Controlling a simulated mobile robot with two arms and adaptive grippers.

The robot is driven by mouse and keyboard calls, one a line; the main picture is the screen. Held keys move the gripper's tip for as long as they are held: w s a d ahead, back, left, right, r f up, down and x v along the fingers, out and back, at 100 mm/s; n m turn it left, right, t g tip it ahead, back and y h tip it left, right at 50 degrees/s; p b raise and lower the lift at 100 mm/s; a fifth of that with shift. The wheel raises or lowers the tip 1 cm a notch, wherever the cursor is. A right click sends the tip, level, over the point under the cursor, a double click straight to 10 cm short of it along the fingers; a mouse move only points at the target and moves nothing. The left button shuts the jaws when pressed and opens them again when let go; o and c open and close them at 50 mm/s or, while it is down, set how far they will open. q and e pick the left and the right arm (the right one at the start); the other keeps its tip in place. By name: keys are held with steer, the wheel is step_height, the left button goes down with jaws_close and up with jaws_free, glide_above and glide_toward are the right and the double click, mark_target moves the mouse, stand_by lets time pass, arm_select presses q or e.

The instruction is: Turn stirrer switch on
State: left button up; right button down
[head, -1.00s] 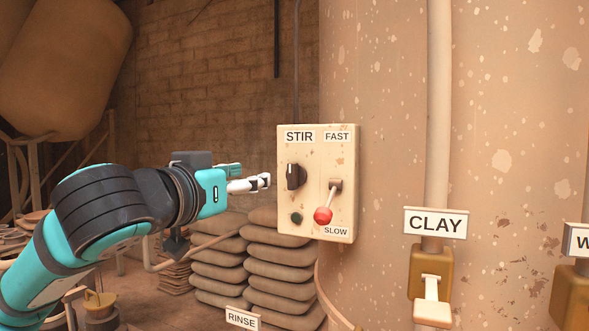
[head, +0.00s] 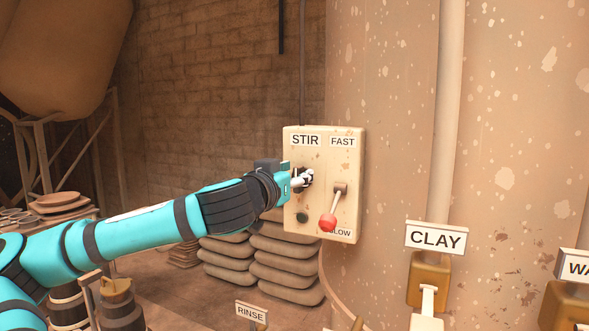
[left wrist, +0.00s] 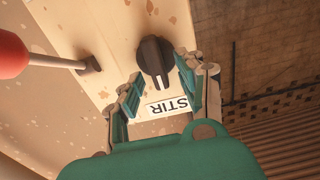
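The stirrer switch is a black rotary knob on the cream STIR control box (head: 318,218); in the left wrist view the knob (left wrist: 155,58) shows clearly. My left gripper (head: 306,179) is at the knob in the head view and hides most of it. In the left wrist view my left gripper (left wrist: 158,88) has its two fingers spread, one on each side of the knob's lower end, with a gap on the left side. The STIR label (left wrist: 167,107) lies between the fingers. My right gripper is not in view.
A red-ball lever (head: 328,222) sits on the same box, right of the knob, pointing down toward SLOW. A dark round button (head: 302,217) is below the knob. Stacked sacks (head: 285,270) stand below. The CLAY sign and its lever (head: 428,300) are at the right.

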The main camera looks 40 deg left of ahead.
arm_select(q)
steer(key=shift+w, duration=0.1)
steer(key=shift+c, duration=0.3)
jaws_close()
